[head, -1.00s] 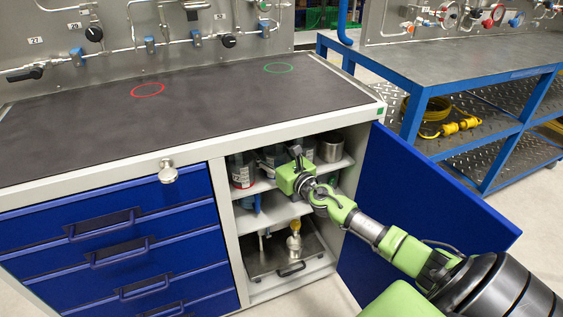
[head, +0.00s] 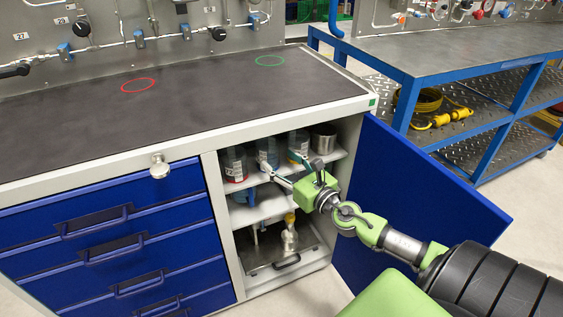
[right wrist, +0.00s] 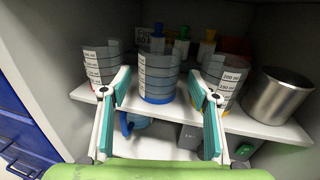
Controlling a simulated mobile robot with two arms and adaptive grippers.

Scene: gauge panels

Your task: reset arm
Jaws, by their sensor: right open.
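My right gripper (head: 284,168) is open at the front of the open cabinet, its two fingers pointing in toward the upper shelf. In the right wrist view, the right gripper (right wrist: 159,76) shows its fingers wide apart with nothing held. A clear container with a blue base (right wrist: 157,85) stands in line with the gap between the fingers. A red-based container (right wrist: 97,62) is on the left and a yellow-based one (right wrist: 222,78) on the right, partly behind the right finger. My left gripper is out of view.
A metal cup (right wrist: 277,95) stands right on the shelf (right wrist: 280,131). The blue cabinet door (head: 415,205) hangs open beside my right arm. The worktop (head: 190,110) carries red and green rings and is clear. A blue-framed bench (head: 440,62) is at right.

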